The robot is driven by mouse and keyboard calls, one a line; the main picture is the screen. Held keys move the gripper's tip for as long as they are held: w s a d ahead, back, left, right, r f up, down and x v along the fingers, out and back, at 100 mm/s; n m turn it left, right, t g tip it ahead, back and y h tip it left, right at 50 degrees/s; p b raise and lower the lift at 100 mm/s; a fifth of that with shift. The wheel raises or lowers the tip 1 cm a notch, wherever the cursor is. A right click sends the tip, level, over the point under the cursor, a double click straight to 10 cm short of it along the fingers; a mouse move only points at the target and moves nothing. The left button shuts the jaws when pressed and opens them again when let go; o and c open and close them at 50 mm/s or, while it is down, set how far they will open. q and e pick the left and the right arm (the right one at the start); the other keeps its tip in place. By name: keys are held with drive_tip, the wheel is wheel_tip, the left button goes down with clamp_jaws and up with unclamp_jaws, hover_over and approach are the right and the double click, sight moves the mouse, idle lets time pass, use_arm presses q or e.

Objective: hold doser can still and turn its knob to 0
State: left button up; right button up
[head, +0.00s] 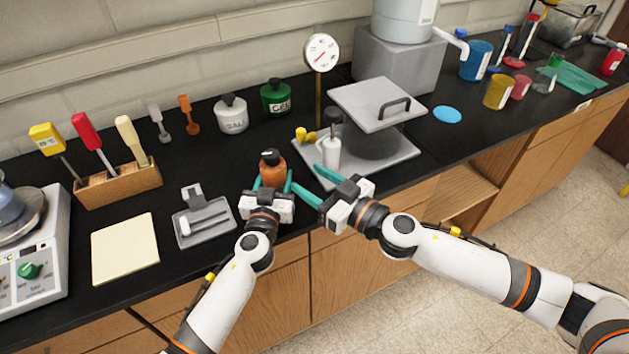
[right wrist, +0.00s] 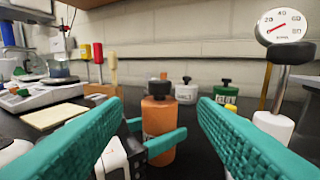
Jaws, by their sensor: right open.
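The orange doser can (head: 273,174) stands upright on the black bench, with a dark knob (head: 271,157) on top. My left gripper (head: 272,184) has its teal fingers on both sides of the can's body and appears shut on it. In the right wrist view, the orange can (right wrist: 158,118) stands ahead between my right fingers, its dark knob (right wrist: 160,88) above. One left finger crosses in front of the can's lower body. My right gripper (head: 305,180) is open and empty, to the right of the can and apart from it. The knob's setting is too small to read.
A gauge (head: 321,52) stands behind. White (head: 232,117) and green (head: 276,100) cans stand farther back. A grey holder (head: 203,222) lies to the left.

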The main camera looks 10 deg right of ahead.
sight(266, 150)
drive_tip(key=w+a+n, duration=0.3)
drive_tip(key=n, duration=0.8)
drive_tip(key=w+a+n+t+h, duration=0.1)
drive_tip(key=w+a+n, duration=0.2)
drive_tip(key=n, duration=0.8)
drive_tip(key=w+a+n+h, duration=0.1)
drive_tip(key=w+a+n, duration=0.2)
drive_tip(key=n, duration=0.9)
drive_tip(key=shift+w+r, duration=0.15)
drive_tip(key=shift+w, duration=0.75)
drive_tip(key=shift+c, duration=0.3)
